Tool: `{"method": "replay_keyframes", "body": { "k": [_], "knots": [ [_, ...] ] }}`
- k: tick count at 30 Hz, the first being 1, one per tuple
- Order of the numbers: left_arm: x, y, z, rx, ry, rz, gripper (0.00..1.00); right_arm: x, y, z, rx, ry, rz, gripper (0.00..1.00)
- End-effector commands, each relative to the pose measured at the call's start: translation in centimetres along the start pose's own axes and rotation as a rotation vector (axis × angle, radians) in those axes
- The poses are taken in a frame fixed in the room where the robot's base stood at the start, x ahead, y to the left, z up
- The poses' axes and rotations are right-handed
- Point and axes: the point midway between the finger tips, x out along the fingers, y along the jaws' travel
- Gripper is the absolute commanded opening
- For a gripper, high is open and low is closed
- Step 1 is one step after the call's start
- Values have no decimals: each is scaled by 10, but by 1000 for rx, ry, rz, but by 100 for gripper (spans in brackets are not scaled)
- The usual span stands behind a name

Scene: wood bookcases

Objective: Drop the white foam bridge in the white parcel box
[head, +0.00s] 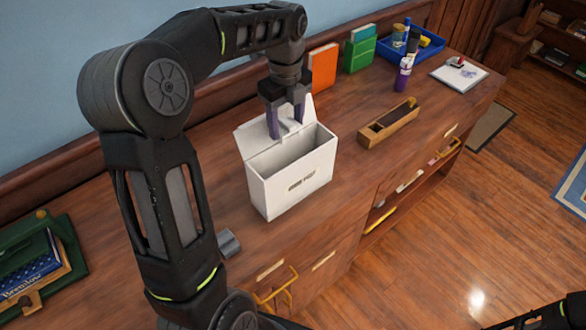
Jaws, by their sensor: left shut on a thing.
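The white parcel box (290,184) stands upright on the wooden cabinet top with its top open and a flap raised at the back left. My left gripper (287,121) points down at the box's back side, near the raised flap. It is shut on the white foam bridge (290,127), a small white piece between the purple-grey fingers. The bridge shows above or just at the back of the box opening; its exact height is hard to tell. My right gripper is not in view; only a dark arm part shows at the bottom right corner.
A wooden tray (389,123) lies right of the box. Behind stand an orange book (323,67), a green box (359,54), a purple bottle (403,74) and a blue bin (431,46). A grey cylinder (229,243) lies left of the box. Books in a green tray (68,241) sit far left.

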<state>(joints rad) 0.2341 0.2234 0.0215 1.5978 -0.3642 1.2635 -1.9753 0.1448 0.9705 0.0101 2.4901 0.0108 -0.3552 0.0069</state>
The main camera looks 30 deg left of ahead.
Motion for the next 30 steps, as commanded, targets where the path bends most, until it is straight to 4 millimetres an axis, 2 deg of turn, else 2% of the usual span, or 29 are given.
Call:
{"method": "replay_keyframes", "body": {
  "k": [8,9,17,26,30],
  "knots": [
    [0,0,0,0,0,0,18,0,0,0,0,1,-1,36],
    [0,0,0,0,0,0,59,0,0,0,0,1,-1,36],
    [0,0,0,0,0,0,80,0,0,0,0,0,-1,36],
    [-1,0,0,0,0,0,81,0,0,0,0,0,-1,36],
    [-10,-1,0,0,-2,-3,81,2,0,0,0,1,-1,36]
  ]
}}
